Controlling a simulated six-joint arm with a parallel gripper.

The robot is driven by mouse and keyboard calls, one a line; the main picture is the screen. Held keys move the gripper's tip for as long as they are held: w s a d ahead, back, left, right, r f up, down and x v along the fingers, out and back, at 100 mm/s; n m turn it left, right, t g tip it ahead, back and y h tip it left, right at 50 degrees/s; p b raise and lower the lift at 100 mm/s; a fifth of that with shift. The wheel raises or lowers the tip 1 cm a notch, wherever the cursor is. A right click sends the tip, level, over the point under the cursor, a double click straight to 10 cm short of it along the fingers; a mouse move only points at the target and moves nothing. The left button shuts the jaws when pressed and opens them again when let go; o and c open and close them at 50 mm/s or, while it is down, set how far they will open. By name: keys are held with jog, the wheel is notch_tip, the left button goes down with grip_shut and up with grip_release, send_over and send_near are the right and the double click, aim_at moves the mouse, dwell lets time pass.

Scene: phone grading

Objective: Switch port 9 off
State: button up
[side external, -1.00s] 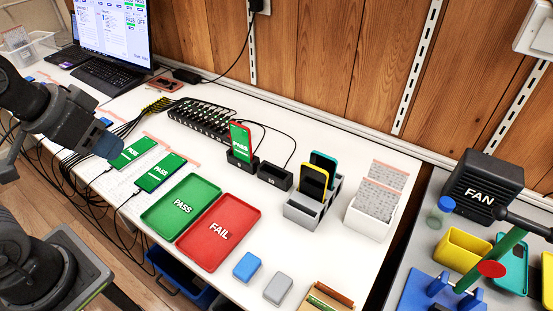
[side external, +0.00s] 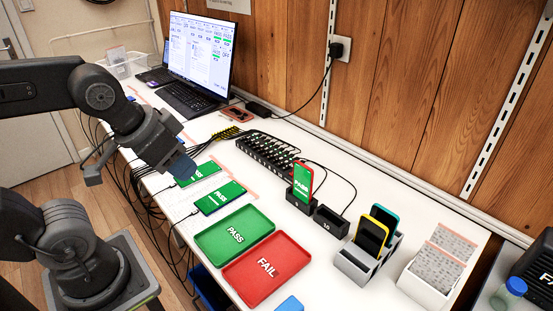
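The black multi-port hub (side external: 268,152) runs along the back of the white table, with a row of switches or plugs and small green lights. Its port numbers are too small to read, so I cannot tell which is port 9. A phone (side external: 302,180) with a green PASS screen and red edge stands in a black dock (side external: 299,204). An empty dock (side external: 330,221) beside it seems marked 10. My gripper (side external: 184,170) points down over the left side of the table, near two phones, apart from the hub. Its finger gap is not clear.
Two green-screen phones (side external: 220,197) lie wired at the table's left edge. A green PASS tray (side external: 207,245) and a red FAIL tray (side external: 237,288) lie in front of the docks. A laptop (side external: 187,98) stands at the back. Cables run left of the hub.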

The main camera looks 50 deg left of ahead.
grip_shut()
dwell(1.4)
